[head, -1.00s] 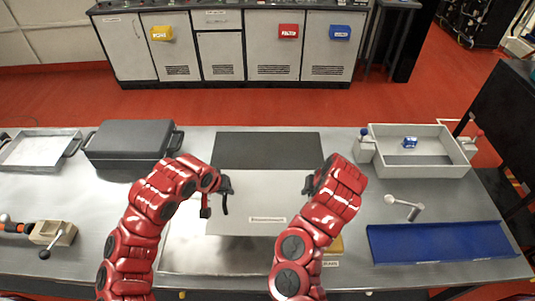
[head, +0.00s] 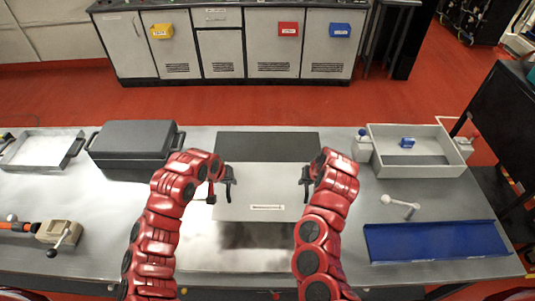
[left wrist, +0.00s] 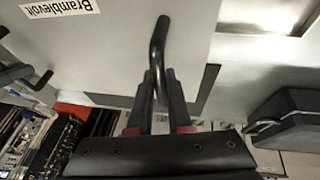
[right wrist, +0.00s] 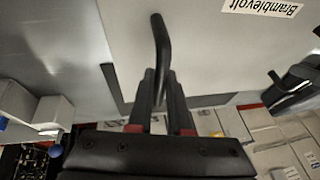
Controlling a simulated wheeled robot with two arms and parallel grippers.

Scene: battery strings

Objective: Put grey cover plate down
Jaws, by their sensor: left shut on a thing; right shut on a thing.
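The grey cover plate (head: 262,190) is a flat light-grey panel with a white label near its front edge, held between my two grippers in the head view. It overlaps the front part of a dark grey mat (head: 268,147). My left gripper (head: 227,184) is shut on the black handle at the plate's left side, and the handle (left wrist: 158,50) shows between the fingers in the left wrist view. My right gripper (head: 307,184) is shut on the right-hand handle (right wrist: 160,45). A shadow lies on the table in front of the plate. I cannot tell its exact height.
A dark grey case (head: 131,142) and a shallow tray (head: 42,150) stand at the left. A grey bin (head: 415,133) with a blue item and a blue tray (head: 437,241) are at the right. A small silver-handled tool (head: 400,205) lies between them.

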